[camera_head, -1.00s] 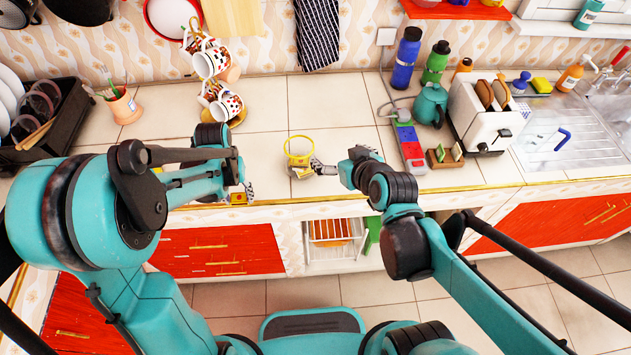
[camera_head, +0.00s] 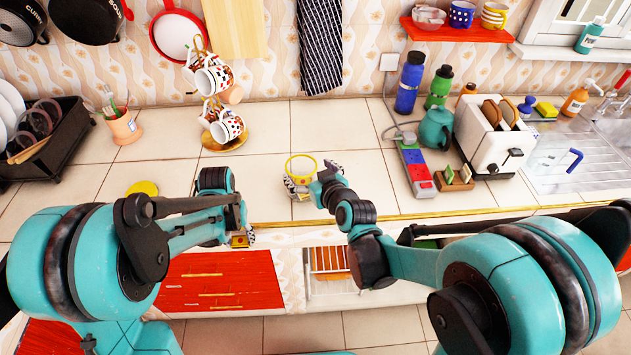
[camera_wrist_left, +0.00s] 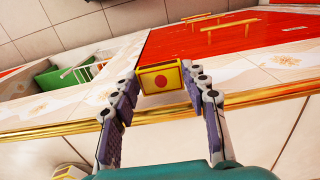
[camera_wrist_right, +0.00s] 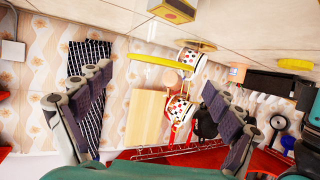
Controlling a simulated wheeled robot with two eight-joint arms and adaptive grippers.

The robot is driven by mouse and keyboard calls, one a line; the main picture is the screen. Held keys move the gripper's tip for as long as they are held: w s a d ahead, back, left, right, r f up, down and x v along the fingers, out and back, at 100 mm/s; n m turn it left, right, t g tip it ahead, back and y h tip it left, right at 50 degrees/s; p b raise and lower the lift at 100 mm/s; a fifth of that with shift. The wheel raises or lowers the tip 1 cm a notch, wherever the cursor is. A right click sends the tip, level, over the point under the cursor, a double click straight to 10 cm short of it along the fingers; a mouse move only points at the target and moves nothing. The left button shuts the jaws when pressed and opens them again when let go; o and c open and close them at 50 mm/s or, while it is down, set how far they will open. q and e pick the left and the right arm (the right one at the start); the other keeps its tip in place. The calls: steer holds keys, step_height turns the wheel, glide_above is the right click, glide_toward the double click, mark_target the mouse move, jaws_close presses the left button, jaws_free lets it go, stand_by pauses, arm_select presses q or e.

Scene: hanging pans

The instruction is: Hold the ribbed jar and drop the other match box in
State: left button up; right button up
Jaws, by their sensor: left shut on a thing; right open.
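The clear ribbed jar with a yellow rim (camera_head: 301,158) stands on the counter; in the right wrist view its rim (camera_wrist_right: 160,61) lies between the fingers. My right gripper (camera_head: 312,180) is open, its fingers at either side of the jar; contact cannot be told. My left gripper (camera_wrist_left: 160,88) is shut on a yellow match box with a red dot (camera_wrist_left: 160,77), which also shows in the head view (camera_head: 240,240) near the counter's front edge. Another match box (camera_wrist_right: 172,10) shows by the jar's base; whether it is inside is unclear.
A yellow round lid (camera_head: 142,188) lies on the counter to the left. A mug stand (camera_head: 224,140) is behind the jar. A power strip (camera_head: 414,165), toaster (camera_head: 492,140) and teal kettle (camera_head: 436,130) stand to the right. Counter between the lid and the mug stand is clear.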

mark_target(296, 160)
steer(key=b+x, duration=0.1)
steer(key=x, duration=0.4)
steer(key=c, duration=1.3)
steer(key=o, duration=1.3)
steer(key=shift+s+r, duration=0.1)
